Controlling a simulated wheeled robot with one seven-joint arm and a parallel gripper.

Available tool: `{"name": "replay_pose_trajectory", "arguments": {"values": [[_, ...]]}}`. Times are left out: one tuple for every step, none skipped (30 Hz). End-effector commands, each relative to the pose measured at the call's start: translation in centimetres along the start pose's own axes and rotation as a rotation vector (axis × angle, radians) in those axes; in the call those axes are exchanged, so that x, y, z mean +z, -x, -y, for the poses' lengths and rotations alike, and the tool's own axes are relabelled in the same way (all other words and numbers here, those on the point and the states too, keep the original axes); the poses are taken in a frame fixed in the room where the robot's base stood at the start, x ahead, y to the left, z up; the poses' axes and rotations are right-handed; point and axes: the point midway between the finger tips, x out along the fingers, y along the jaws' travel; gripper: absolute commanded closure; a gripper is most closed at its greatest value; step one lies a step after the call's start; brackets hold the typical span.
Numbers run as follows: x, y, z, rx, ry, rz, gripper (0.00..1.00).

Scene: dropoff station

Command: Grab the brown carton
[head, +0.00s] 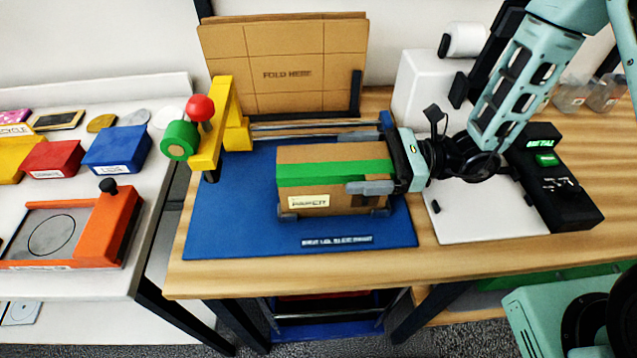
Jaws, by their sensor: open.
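The brown carton (335,172) lies on the blue mat (235,215) on the wooden table. It has a green stripe across it and a pale label reading "PAPER" on its front. My gripper (372,187) is at the carton's right end, with one finger visible in front of the carton's near face. The jaws are open, and the far finger is hidden. I cannot tell whether the visible finger touches the carton.
A yellow post tool (210,140) with red and green knobs stands left of the carton. Folded cardboard (287,65) stands behind. A white scale plate (480,205) and black display (560,185) lie right. The mat's front left is clear.

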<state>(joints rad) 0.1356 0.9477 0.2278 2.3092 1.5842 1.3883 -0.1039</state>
Motion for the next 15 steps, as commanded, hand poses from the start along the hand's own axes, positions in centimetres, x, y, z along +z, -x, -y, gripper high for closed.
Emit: {"name": "replay_pose_trajectory", "arguments": {"values": [[-0.02,-0.01,-0.02,-0.002,0.000,-0.001,0.07],[-0.01,-0.02,-0.02,-0.002,0.000,-0.001,0.07],[0.00,-0.02,-0.01,-0.002,0.000,-0.001,0.07],[0.01,-0.02,-0.01,-0.002,0.000,-0.001,0.07],[0.01,-0.02,-0.01,-0.002,0.000,-0.001,0.07],[0.01,-0.02,-0.01,-0.002,0.000,-0.001,0.07],[0.01,-0.02,-0.01,-0.002,0.000,-0.001,0.13],[0.01,-0.02,-0.01,-0.002,0.000,-0.001,0.21],[0.01,-0.02,-0.01,-0.002,0.000,-0.001,0.32],[0.00,-0.02,0.00,-0.002,0.000,-0.001,0.41],[0.00,-0.02,0.00,-0.002,0.000,-0.001,0.49],[0.00,-0.02,0.00,-0.002,0.000,-0.001,0.60],[0.02,-0.02,0.01,-0.002,0.001,0.000,0.60],[0.01,-0.02,0.01,-0.002,0.001,-0.001,0.60],[0.01,-0.02,0.02,-0.002,0.001,-0.001,0.60]]}}
